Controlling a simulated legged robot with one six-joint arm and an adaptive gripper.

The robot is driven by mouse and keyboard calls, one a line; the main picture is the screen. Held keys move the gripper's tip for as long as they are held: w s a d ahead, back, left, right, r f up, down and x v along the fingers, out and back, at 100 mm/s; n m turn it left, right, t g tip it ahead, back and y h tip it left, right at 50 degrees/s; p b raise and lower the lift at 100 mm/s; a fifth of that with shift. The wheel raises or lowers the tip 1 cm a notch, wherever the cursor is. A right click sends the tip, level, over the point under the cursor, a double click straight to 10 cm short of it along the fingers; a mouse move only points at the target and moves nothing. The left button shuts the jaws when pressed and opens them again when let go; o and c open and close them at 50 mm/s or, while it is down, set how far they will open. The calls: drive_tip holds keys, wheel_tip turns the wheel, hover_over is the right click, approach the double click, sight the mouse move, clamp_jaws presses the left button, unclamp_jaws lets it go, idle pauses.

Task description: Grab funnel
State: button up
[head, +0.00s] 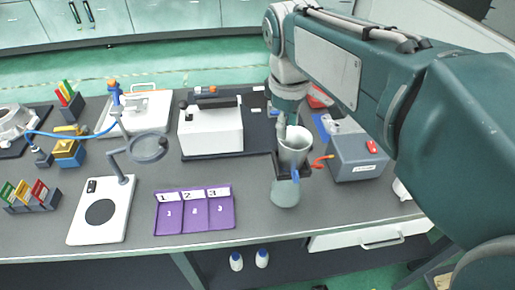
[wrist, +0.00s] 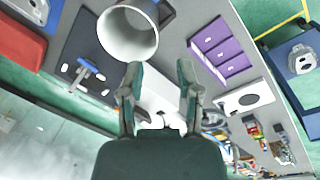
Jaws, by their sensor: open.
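The funnel (head: 294,147) is a pale grey-white, wide-mouthed piece, upright in a dark holder near the front right of the bench in the head view. A pale translucent round vessel (head: 285,193) is below it. In the wrist view the funnel's hollow mouth (wrist: 128,38) shows large at the top, just beyond my left finger. My gripper (wrist: 159,74) is open, with nothing between its two green-grey fingers. In the head view my gripper comes down from above, close to the funnel's rim; its fingertips are hard to make out. Whether they touch the rim I cannot tell.
A grey box (head: 355,157) stands right of the funnel, with orange-red items between them. A white instrument (head: 210,131) stands to the left on a dark mat. A purple numbered tray (head: 194,210) lies front left, beside a white plate device (head: 100,212). Bare bench lies between tray and funnel.

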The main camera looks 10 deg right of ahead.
hover_over(287, 153)
drive_tip(key=d, duration=0.2)
drive_tip(key=f, duration=0.4)
drive_tip(key=shift+s+f, duration=0.2)
drive_tip(key=a+f, duration=0.1)
drive_tip(key=f, duration=0.1)
drive_tip(key=a+f, duration=0.1)
drive_tip(key=a, duration=0.1)
drive_tip(key=shift+w+f, duration=0.2)
drive_tip(key=shift+f, duration=0.2)
drive_tip(key=shift+w+d+f, duration=0.1)
drive_tip(key=shift+d+f, duration=0.2)
drive_tip(key=shift+f, duration=0.3)
drive_tip(key=shift+d+f, duration=0.3)
drive_tip(key=shift+f, duration=0.3)
drive_tip(key=shift+d, duration=0.4)
drive_tip(key=c, duration=0.3)
drive_tip(key=shift+a, duration=0.25)
clamp_jaws()
drive_tip(key=shift+a, duration=0.5)
drive_tip(key=shift+d, duration=0.35)
drive_tip(key=shift+d+r, duration=0.15)
drive_tip(key=shift+r, duration=0.4)
wheel_tip(287, 153, up, 3)
drive_tip(key=shift+f, duration=0.15)
drive_tip(key=s+d+r, duration=0.7)
drive_tip(key=s+r, duration=0.2)
drive_tip(key=s, duration=0.2)
drive_tip(key=shift+s+d, duration=0.2)
drive_tip(key=shift+d, duration=0.2)
